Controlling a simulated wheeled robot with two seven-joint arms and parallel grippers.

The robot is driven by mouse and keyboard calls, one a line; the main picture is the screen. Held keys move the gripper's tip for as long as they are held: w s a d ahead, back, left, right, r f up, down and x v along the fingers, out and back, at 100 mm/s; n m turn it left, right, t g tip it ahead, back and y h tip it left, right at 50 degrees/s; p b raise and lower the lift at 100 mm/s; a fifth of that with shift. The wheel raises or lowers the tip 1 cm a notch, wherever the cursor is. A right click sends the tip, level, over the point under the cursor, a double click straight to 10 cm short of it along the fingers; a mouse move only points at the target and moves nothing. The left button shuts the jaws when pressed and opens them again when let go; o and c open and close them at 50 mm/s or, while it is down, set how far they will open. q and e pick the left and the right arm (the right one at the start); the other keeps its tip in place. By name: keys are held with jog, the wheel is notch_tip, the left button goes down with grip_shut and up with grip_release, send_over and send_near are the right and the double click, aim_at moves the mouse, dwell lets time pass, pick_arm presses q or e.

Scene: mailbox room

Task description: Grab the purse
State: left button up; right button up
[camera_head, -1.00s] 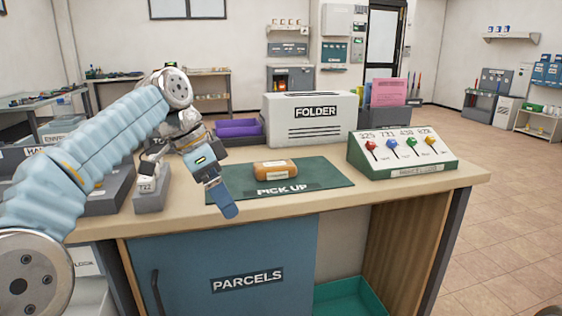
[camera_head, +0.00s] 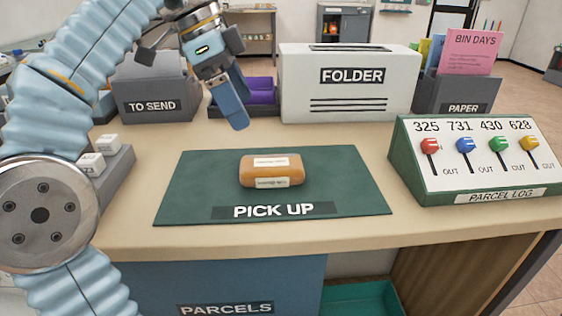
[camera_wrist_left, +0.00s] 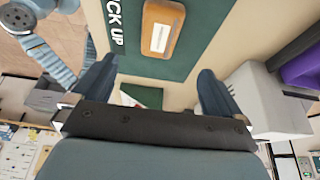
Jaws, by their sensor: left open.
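The purse appears to be the small orange-brown rounded item (camera_head: 271,171) with white labels. It lies on the green PICK UP mat (camera_head: 345,187) on the counter. In the left wrist view the item (camera_wrist_left: 162,27) shows at the top centre, beyond the fingertips. My left gripper (camera_head: 231,98) is above the counter, behind and left of the item, fingers pointing down. In the left wrist view its two fingers (camera_wrist_left: 156,80) are wide apart with nothing between them. The gripper is not touching the item. My right gripper is not in view.
A white FOLDER box (camera_head: 345,95) and a purple-filled tray (camera_head: 244,110) stand behind the mat. A TO SEND box (camera_head: 152,105) is left, a PAPER holder (camera_head: 455,97) back right. The PARCEL LOG panel (camera_head: 470,165) with coloured levers is right. The counter's front strip is clear.

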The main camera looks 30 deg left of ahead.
pick_arm(q)
jog(key=b, duration=0.2)
send_near(271, 162)
jog(key=shift+x, duration=1.25)
jog(key=b+x, duration=0.1)
jog(key=x, duration=0.5)
jog(key=shift+f, duration=0.1)
jog(key=c, duration=1.2)
jog(key=shift+o, duration=0.2)
